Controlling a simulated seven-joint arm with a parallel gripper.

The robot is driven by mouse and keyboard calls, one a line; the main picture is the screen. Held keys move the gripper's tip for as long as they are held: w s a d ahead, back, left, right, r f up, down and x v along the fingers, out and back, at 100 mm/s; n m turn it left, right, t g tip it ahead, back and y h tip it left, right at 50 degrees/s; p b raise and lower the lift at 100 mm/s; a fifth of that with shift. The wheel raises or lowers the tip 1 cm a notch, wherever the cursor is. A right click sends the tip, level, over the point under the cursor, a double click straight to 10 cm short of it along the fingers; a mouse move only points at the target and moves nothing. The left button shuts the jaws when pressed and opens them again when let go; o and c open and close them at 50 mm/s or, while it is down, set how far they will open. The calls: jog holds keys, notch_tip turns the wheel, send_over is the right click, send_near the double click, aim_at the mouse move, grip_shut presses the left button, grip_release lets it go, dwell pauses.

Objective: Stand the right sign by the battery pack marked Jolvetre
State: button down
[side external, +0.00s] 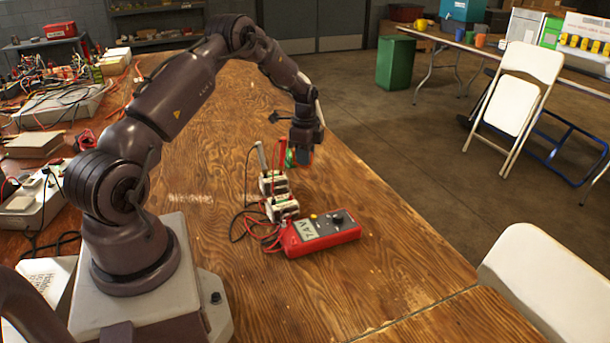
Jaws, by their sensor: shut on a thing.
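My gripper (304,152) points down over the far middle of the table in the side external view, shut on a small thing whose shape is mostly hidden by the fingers. It is too small to tell whether this is a sign. A green thing (289,159) shows just left of the fingers. Two white battery packs (272,184) (282,207) sit nearer the camera, one behind the other. No name on either pack is readable. A red multimeter (320,232) lies in front of them, its screen seeming to read 7.4V.
A pale probe (261,158) and a red probe (270,160) stand up at the packs. Red and black leads (250,225) loop left of the meter. Cables and devices (50,100) crowd the left bench. The wooden table (400,260) is clear at right.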

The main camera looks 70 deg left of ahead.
aim_at(305, 184)
jog(key=shift+f, duration=3.1)
jog(key=shift+f, duration=0.2)
jog(key=c, duration=1.1)
grip_release()
jog(key=shift+r, duration=0.1)
